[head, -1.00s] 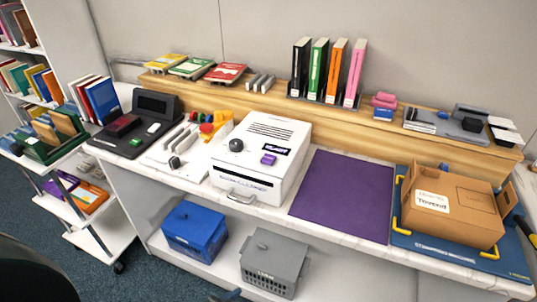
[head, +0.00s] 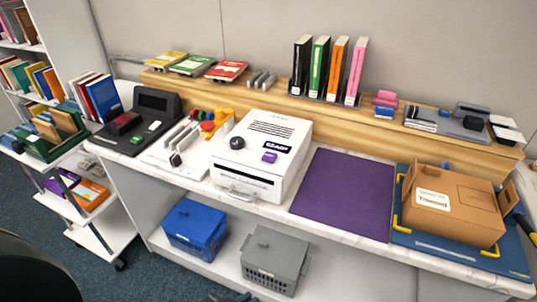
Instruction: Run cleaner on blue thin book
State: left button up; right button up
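A white boxy machine (head: 262,150) with a black knob (head: 237,143), a purple button (head: 270,157) and a front handle stands mid-counter and looks shut; it may be the cleaner, but its label is too small to read. A blue book (head: 103,99) stands upright at the right end of a row on the counter's left end, beside red and white ones. Other blue spines (head: 52,84) show on the left shelf; I cannot tell which book is the thin one. Neither gripper is clearly visible; a small dark shape at the bottom edge cannot be made out.
A purple mat (head: 343,193) lies bare right of the machine. A cardboard box (head: 452,207) sits on a blue mat at the right. Blue (head: 195,229) and grey (head: 274,260) crates stand on the lower shelf. A white cart (head: 100,228) stands at the left.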

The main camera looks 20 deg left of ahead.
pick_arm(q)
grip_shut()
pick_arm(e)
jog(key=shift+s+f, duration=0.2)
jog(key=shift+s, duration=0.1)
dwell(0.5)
